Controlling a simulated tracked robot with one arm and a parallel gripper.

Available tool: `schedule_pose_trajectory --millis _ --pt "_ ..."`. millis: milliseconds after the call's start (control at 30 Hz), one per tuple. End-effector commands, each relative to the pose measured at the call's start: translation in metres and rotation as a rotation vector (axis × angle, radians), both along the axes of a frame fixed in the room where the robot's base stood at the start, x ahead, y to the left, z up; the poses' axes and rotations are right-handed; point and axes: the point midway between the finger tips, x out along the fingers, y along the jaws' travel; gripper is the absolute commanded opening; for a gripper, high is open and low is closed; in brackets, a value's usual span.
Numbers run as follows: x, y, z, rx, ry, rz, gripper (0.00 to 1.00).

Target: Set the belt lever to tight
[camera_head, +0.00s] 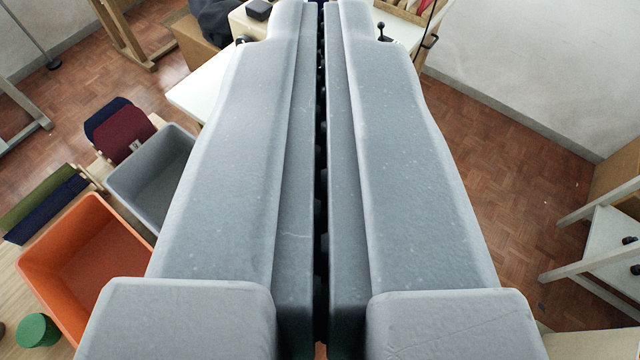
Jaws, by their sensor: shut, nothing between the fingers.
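My gripper (322,8) fills the middle of the head camera view. Its two long grey fingers lie side by side with only a thin dark gap between them, shut and empty. Just right of the fingers near the top, a small black lever with a round knob (382,30) stands on a pale surface. It may be the belt lever, but I cannot read its setting. The fingers hide much of what lies behind them, including the middle of the white table (198,92).
At left are an orange bin (52,262), a grey bin (122,172), folded cloths (122,135) and a green round object (38,330). A black box (259,10) sits at the top. A white shelf stand (610,235) is at right. Floor at right is open.

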Motion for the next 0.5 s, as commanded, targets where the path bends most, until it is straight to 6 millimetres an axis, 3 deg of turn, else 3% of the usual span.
schedule_pose_trajectory --millis 167,500 --pt "0.054 -0.01 -0.031 -0.081 -0.009 0.026 0.0" --pt "0.19 -0.005 -0.132 -0.349 -0.071 0.081 0.0"
